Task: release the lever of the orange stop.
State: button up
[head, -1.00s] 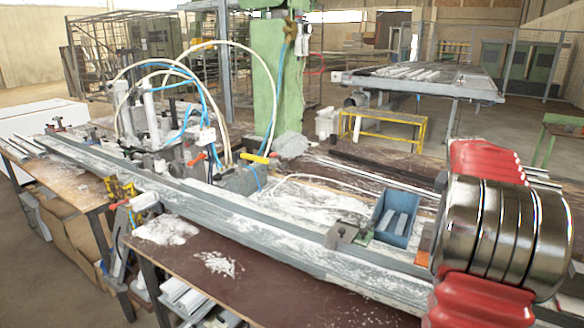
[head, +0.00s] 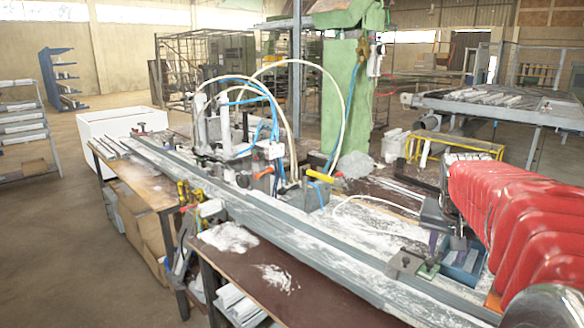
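My gripper (head: 445,238) hangs at the end of my red-sleeved arm at the right, in front of and above the blue box by the rail. Its grey finger parts are small and partly overlapped, so the gap between them is unclear. An orange piece (head: 493,302), probably the orange stop, shows at the right edge of the rail. My arm's red sleeve covers most of it, and its lever cannot be made out. A grey block (head: 405,263) sits on the rail left of the gripper. I see no contact between the gripper and the orange piece.
The long grey rail (head: 290,225) crosses the bench diagonally. A blue box (head: 462,262) stands behind it at the right. A clamp unit with hoses (head: 225,130) and an orange-yellow handle (head: 325,174) stand farther left. White shavings (head: 277,276) lie on the brown table.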

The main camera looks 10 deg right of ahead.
jog(key=s+a+f+n+t+y, duration=0.1)
jog(key=s+a+n, duration=0.15)
jog(key=a, duration=0.75)
jog(key=s+a+n+y, duration=0.1)
jog(key=s+a+n, duration=0.15)
jog(key=a, duration=0.75)
jog(key=s+a+f+n+y, duration=0.2)
jog(key=s+a+f+n, duration=0.2)
jog(key=s+a, duration=0.6)
jog(key=shift+s+a+f+t, duration=0.35)
jog(key=shift+a+f, duration=0.6)
jog(key=shift+a, duration=0.2)
